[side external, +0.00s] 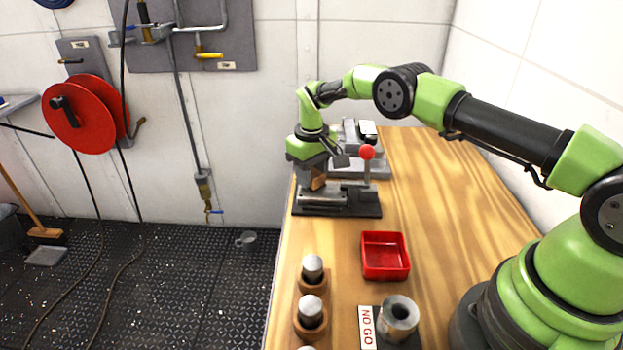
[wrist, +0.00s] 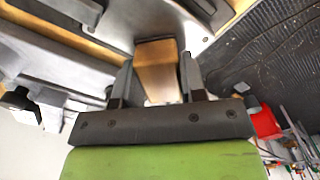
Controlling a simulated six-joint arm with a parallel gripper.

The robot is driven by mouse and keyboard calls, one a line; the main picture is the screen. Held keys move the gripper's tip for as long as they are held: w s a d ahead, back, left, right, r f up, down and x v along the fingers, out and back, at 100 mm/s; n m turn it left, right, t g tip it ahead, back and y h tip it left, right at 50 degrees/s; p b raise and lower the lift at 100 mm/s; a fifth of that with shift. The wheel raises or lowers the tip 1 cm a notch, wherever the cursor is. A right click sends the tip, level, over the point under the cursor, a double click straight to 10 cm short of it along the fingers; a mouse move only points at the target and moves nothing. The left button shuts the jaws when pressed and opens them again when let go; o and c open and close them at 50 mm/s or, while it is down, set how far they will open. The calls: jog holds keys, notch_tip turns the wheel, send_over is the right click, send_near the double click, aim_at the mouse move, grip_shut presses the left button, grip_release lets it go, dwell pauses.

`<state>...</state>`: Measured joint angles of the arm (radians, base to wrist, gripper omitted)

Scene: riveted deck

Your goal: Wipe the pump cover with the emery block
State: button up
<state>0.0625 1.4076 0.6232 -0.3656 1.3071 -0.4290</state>
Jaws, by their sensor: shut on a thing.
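My gripper (side external: 318,166) is shut on a tan-brown block, the emery block (side external: 318,182). In the wrist view the block (wrist: 156,72) sits between the two grey fingers of my gripper (wrist: 157,62). No part is clearly recognisable as the pump cover; the fixture's grey metal (side external: 322,198) is the nearest surface below the block.
The red-ball lever (side external: 367,153) stands just right of the gripper. A grey machine (side external: 375,168) is behind it. A red tray (side external: 385,274), metal plugs in wooden holders (side external: 312,283) and a steel ring (side external: 399,316) are nearer. The wooden bench (side external: 455,220) is clear at right.

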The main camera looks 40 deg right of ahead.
jog(key=shift+w+d, duration=0.4)
jog(key=shift+d, duration=0.05)
jog(key=shift+r, duration=4.05)
jog(key=shift+s+a+n, duration=0.2)
jog(key=shift+a+n, duration=0.1)
jog(key=shift+a, duration=0.05)
jog(key=s+a+n, duration=0.5)
jog(key=a, duration=0.1)
jog(key=n, duration=0.3)
send_over(320, 243)
jog(key=f, duration=0.1)
notch_tip(320, 243, down, 10)
jog(key=shift+r, duration=0.1)
jog(key=shift+f, duration=0.2)
